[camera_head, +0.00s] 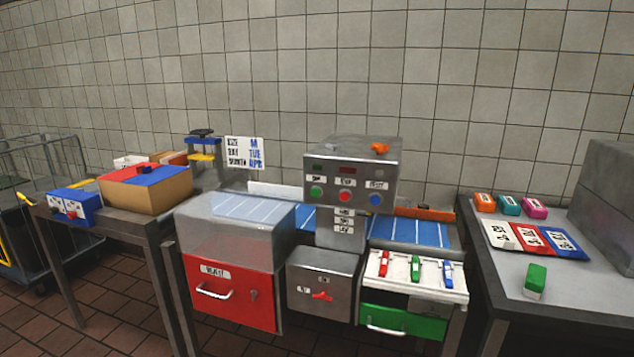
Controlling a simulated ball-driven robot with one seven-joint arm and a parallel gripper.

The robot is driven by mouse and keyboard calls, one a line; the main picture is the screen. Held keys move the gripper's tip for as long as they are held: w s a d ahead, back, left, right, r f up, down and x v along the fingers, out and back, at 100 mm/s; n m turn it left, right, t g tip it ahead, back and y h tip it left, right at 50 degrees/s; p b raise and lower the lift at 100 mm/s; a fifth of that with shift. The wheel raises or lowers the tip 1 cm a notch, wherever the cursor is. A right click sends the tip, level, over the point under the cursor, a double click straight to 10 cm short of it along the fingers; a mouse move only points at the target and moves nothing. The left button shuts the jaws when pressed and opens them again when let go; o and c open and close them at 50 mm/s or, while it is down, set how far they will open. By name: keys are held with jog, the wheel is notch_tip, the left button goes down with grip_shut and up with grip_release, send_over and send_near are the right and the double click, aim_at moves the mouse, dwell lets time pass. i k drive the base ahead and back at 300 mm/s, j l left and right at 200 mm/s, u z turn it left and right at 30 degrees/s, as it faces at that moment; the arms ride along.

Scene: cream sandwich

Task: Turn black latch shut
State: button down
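No part that is clearly a black latch can be made out. A small dark fitting (254,295) sits on the right of the red drawer front (228,300); it is too small to tell whether it is a latch or how it is turned. A red handle (321,296) lies slightly tilted on the grey metal box (318,277) in the middle. A blue box (82,216) on the left table carries small dark and red knobs, too small to read. My gripper is not in view.
A control box (349,171) with coloured buttons stands above the blue conveyor (408,232). A green drawer (402,318) is at the lower right. The right table (508,284) holds cards and coloured blocks. A wire cart (40,240) stands at far left. Tiled floor shows at the front.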

aim_at(431, 310)
jog(key=i+j, duration=0.85)
jog(key=i, duration=0.15)
jog(key=l+z, duration=0.05)
